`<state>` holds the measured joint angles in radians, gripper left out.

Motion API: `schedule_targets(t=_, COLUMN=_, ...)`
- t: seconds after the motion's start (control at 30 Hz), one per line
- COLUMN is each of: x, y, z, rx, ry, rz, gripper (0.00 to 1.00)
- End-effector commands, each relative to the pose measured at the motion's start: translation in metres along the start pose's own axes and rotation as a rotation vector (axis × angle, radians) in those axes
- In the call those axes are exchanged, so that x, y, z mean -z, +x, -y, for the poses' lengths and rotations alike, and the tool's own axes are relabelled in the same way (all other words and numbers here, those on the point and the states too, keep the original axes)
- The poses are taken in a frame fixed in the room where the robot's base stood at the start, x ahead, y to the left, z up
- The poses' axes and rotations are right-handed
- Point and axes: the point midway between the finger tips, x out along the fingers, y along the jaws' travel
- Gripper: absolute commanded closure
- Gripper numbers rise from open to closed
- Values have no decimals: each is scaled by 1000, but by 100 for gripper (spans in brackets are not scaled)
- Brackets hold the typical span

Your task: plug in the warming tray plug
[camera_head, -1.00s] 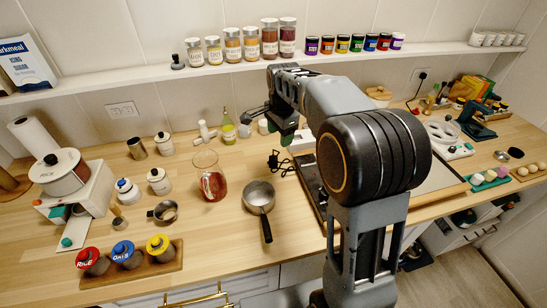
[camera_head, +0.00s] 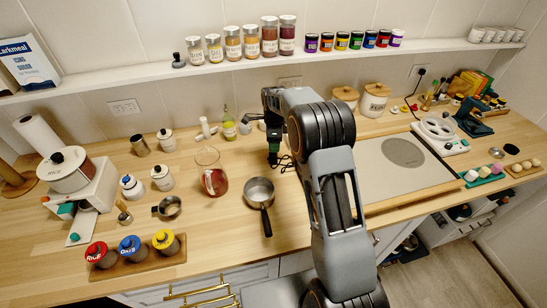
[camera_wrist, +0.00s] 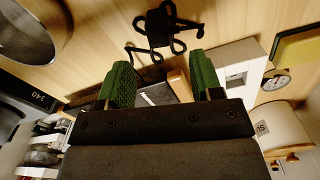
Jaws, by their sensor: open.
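The black plug with its bundled cord (camera_wrist: 160,25) lies on the wooden counter, just beyond my fingertips in the wrist view. In the head view the cord (camera_head: 286,162) shows partly beside my gripper. My gripper (camera_wrist: 163,82) has two green fingertips, spread apart with nothing held between them. In the head view my gripper (camera_head: 273,156) points down beside the cord. The warming tray (camera_head: 385,182) looks like the pale flat panel with a grey disc, right of my arm; my arm hides its left side. A wall outlet (camera_head: 124,107) is at back left, and another (camera_head: 290,81) is behind my arm.
A saucepan (camera_head: 259,194) and a red-filled glass jug (camera_head: 213,178) stand left of my gripper. A green-liquid bottle (camera_head: 228,126) stands behind. Lidded canisters (camera_head: 374,102) stand at the back right. A right-hand wall outlet (camera_head: 417,72) holds a black plug.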

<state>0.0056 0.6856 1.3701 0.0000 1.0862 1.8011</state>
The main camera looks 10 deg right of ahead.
Motion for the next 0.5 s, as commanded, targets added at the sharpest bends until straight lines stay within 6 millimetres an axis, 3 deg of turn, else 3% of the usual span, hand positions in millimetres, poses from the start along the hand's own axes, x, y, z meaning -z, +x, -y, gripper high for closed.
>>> schedule_targets(t=0.23, x=-1, y=13, z=-1, rx=-3, ry=-1, rz=-1, gripper=40)
schedule_targets(t=0.5, x=-4, y=49, z=-2, rx=-2, ry=-2, rz=-1, gripper=40)
